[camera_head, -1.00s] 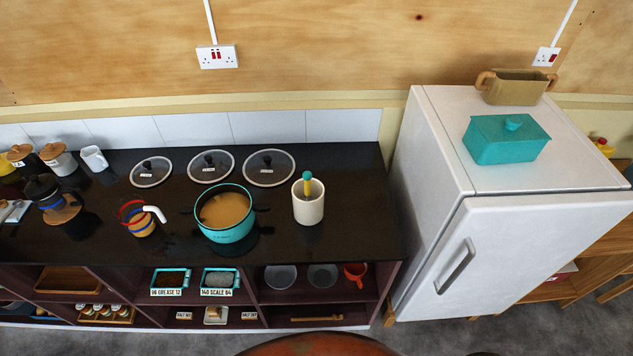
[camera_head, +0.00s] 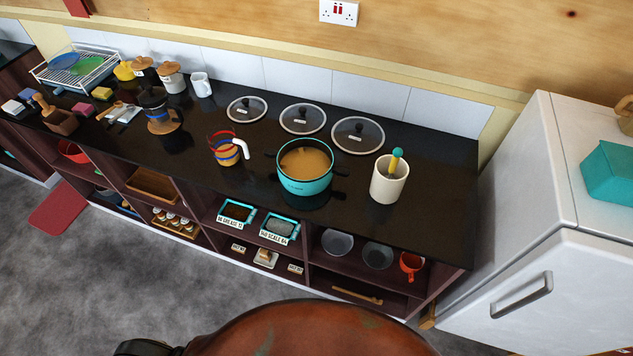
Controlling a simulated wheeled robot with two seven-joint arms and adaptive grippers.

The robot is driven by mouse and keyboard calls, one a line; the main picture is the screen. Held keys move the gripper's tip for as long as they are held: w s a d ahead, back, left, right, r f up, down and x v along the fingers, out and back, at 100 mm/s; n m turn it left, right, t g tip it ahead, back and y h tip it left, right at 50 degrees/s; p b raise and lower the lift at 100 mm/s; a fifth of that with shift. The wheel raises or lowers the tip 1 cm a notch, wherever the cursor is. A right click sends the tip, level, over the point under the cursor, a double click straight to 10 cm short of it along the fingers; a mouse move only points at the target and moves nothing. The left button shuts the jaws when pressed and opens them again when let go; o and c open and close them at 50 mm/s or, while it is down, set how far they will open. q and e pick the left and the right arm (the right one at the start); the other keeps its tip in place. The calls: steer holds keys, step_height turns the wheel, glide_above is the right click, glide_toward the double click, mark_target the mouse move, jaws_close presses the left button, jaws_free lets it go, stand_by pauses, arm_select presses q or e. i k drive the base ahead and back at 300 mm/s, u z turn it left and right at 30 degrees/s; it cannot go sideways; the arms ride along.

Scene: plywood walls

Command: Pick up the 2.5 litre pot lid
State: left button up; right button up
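Three round glass lids with pale rims and black knobs lie in a row at the back of the black counter: a small left lid (camera_head: 247,109), a middle lid (camera_head: 303,118) and a larger right lid (camera_head: 358,135). I cannot read any size marking on them, so I cannot tell which is the 2.5 litre one. A turquoise pot (camera_head: 305,167) with brownish contents stands uncovered in front of the middle and right lids. Neither of my grippers shows in the view.
Canisters and a dish rack (camera_head: 73,70) are further left. A white fridge (camera_head: 545,200) stands at the right. Grey floor (camera_head: 90,285) lies open in front.

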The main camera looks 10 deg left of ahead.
mark_target(303, 119)
steer(key=z, duration=0.55)
steer(key=k, duration=0.9)
steer(key=u, duration=1)
steer(key=i, duration=1.5)
steer(key=z, duration=0.2)
